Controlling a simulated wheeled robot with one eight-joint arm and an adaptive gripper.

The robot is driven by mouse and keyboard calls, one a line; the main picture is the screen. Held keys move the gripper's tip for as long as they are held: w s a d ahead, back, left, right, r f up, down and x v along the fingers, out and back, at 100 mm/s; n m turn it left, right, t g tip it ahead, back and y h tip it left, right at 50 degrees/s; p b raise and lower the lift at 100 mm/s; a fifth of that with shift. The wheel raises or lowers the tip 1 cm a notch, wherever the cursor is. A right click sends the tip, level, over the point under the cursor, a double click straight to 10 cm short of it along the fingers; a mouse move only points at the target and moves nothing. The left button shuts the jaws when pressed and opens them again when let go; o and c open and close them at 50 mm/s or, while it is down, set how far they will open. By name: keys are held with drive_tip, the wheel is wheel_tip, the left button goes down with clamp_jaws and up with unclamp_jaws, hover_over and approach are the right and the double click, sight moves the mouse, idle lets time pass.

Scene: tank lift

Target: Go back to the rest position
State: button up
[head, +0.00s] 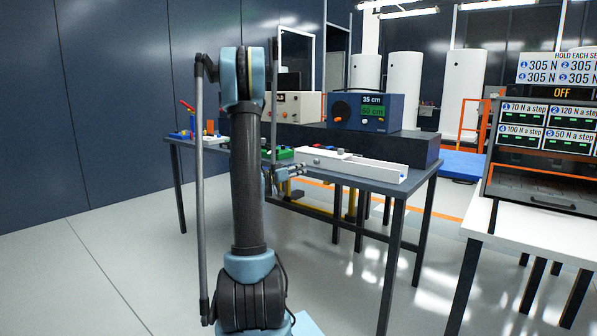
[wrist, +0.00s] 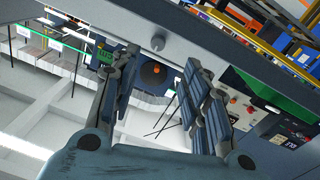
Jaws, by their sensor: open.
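My gripper (head: 290,172) shows in the head view beside my arm, over the left end of the white channel on the table. Its fingers point right. In the wrist view my gripper (wrist: 160,98) has its two fingers well apart, with nothing held between them. The white channel-shaped piece (head: 375,170) lies along the table's front part, just right of my gripper. I cannot tell whether the fingers touch it. My arm stands upright in the middle of the head view and hides part of the table.
The dark table (head: 420,172) bears a blue box (head: 365,110) reading 35 cm and 50 cm, a beige box (head: 300,106) and a green item (head: 284,152). A white table (head: 530,228) with a panel reading OFF (head: 561,93) stands right. Floor at the left is clear.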

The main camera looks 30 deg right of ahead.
drive_tip(key=shift+s+a, duration=0.1)
idle(0.5)
drive_tip(key=s+a+f+n+g+y, duration=0.1)
drive_tip(key=s+a+f+n+y, duration=0.3)
drive_tip(key=s+a, duration=0.8)
drive_tip(key=s+a+f+n+g+y, duration=0.1)
drive_tip(key=s+a+f+n+y, duration=0.3)
drive_tip(key=s+a, duration=0.9)
drive_tip(key=s+a+f+n+g+y, duration=0.2)
drive_tip(key=s+a+f+y, duration=0.4)
drive_tip(key=s+a+y, duration=0.3)
drive_tip(key=s+a+n, duration=0.1)
drive_tip(key=s+a, duration=0.3)
drive_tip(key=a, duration=0.2)
drive_tip(key=shift+a+f+n, duration=0.3)
drive_tip(key=shift+n, duration=0.1)
